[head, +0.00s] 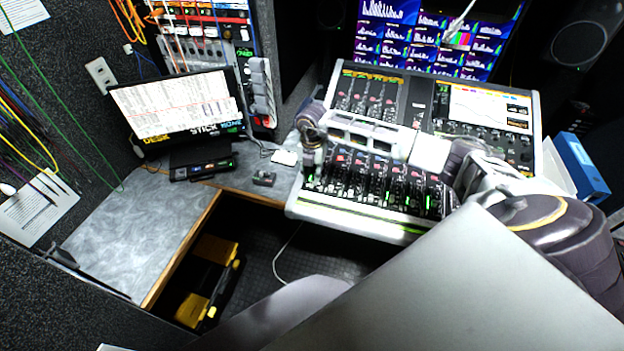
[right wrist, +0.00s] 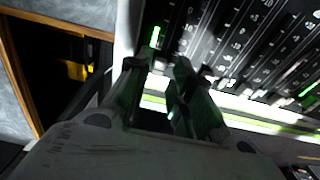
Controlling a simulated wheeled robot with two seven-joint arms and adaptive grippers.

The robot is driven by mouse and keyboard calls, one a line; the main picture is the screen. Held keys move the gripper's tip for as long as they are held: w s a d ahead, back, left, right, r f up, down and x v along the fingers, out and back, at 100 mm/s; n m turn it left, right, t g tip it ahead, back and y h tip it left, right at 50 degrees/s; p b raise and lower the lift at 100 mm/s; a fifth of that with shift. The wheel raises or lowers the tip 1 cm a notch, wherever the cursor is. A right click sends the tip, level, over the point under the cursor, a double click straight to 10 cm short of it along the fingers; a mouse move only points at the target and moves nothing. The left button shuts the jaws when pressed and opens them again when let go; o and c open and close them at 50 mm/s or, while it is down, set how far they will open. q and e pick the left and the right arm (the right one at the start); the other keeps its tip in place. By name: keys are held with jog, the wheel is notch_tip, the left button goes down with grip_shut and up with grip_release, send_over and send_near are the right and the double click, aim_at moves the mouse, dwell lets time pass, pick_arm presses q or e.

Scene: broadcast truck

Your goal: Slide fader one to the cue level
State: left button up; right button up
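The mixing console (head: 300,207) stands at centre right, with a row of fader strips along its near part. My right arm reaches across it from the right. My right gripper (head: 311,172) points down at the console's left end, over the leftmost strips. In the right wrist view its two fingers (right wrist: 158,68) stand apart with a gap between the tips, close to the panel. A lit green mark (right wrist: 155,37) shows just beyond the tips on the leftmost strip. Fader one's cap is not clear; the fingers may hide it. I cannot tell if they touch it. My left gripper is not in view.
A monitor (head: 178,105) stands on the grey desk (head: 120,240) at the left. A small dark box (head: 264,178) lies beside the console. A blue binder (head: 582,165) is at the right. A yellow and black case (head: 205,285) sits below the desk.

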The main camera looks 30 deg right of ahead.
aim_at(312, 182)
jog(key=shift+f, duration=1.65)
grip_shut()
